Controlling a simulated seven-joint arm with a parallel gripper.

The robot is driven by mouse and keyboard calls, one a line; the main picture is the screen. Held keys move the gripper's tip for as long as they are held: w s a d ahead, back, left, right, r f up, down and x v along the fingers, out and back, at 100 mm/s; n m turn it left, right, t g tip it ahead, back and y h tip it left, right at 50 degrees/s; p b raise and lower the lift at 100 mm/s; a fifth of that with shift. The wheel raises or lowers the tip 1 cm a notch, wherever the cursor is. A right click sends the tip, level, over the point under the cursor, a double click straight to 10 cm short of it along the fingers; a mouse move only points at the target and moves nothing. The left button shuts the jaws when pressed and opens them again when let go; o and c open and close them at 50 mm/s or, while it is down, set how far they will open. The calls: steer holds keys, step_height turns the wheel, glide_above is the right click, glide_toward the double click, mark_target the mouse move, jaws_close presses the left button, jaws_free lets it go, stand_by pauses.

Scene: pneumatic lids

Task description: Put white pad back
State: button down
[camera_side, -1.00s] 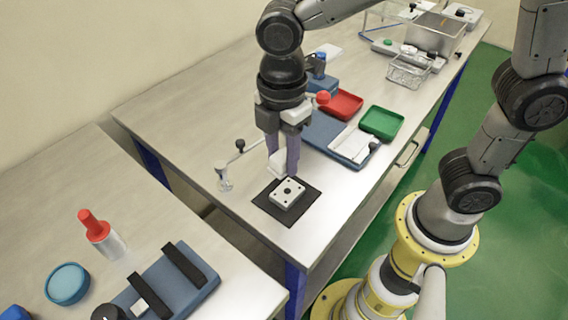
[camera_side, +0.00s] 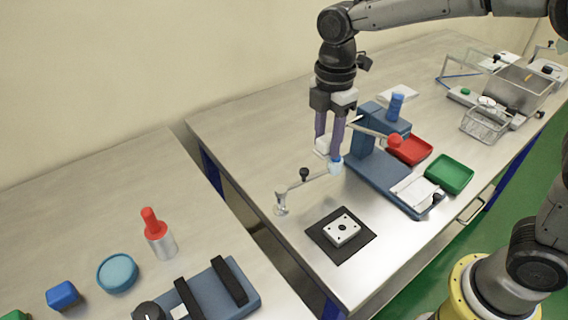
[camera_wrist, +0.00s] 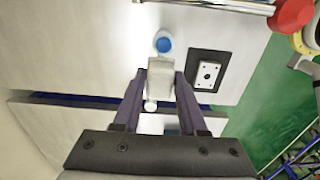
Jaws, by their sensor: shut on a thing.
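My gripper (camera_side: 329,150) is shut on a small white block-like piece, probably the white pad (camera_side: 321,146). It is held in the air above the table, near the blue press stand. In the wrist view the white pad (camera_wrist: 161,78) sits between the two dark fingers (camera_wrist: 160,90). A light-blue cup (camera_side: 335,166) shows just below the fingertips; in the wrist view its blue top (camera_wrist: 163,45) lies just beyond the pad. A white plate with holes (camera_side: 342,229) lies on a black square mat (camera_side: 324,246), apart from the gripper.
A thin metal arm with a black knob (camera_side: 304,174) stands left of the cup. Red (camera_side: 410,150) and green (camera_side: 449,174) trays stand to the right. A gap separates the two tables.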

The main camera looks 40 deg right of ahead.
steer(key=w+a+f, duration=0.2)
steer(key=w+f, duration=0.1)
steer(key=w, duration=0.3)
glide_above(284, 171)
steer(key=f, duration=0.2)
steer(key=s+f, duration=0.1)
steer(key=f, duration=0.1)
steer(key=shift+f, duration=0.2)
steer(key=shift+w+f, duration=0.5)
steer(key=shift+f, duration=1.55)
steer(key=shift+f, duration=0.15)
steer(key=shift+c, duration=2.3)
jaws_free()
step_height(284, 171, up, 12)
steer(key=shift+r, duration=0.2)
